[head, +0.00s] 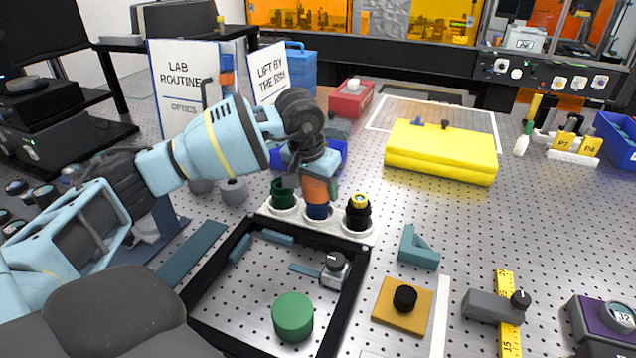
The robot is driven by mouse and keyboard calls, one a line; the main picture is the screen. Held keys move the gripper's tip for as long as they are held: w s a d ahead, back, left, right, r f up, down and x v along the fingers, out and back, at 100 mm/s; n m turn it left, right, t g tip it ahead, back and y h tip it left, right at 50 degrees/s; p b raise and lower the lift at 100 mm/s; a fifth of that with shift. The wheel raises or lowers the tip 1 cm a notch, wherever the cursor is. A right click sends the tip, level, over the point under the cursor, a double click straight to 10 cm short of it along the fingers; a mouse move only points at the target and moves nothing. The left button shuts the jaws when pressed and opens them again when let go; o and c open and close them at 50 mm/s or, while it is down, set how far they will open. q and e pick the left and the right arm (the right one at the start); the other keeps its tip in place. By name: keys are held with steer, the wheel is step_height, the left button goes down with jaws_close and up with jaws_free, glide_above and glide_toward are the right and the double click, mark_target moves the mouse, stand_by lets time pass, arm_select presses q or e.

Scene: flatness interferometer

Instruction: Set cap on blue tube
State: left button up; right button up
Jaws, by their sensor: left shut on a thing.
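A white holder (268,211) on the perforated table carries three tubes in a row. The blue tube (317,211) stands in the middle, mostly hidden from above. A green tube (283,196) is on its left and a black one with a yellow top (358,212) is on its right. My left gripper (317,182) points down over the blue tube, shut on an orange-brown cap (318,190). The cap is directly above the blue tube, its lower edge at the tube's top. I cannot tell whether they touch. My right gripper is not in view.
A black-framed tray (348,318) in front holds a green cylinder (293,317) and a small metal fixture (334,270). A teal angle block (418,248) and an orange plate (386,312) lie right of it. A yellow case (441,152) is behind. Open table lies right of the holder.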

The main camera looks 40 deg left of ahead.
arm_select(q)
steer(key=shift+f, duration=0.5)
steer(key=o, duration=1.1)
steer(key=shift+v, duration=3.9)
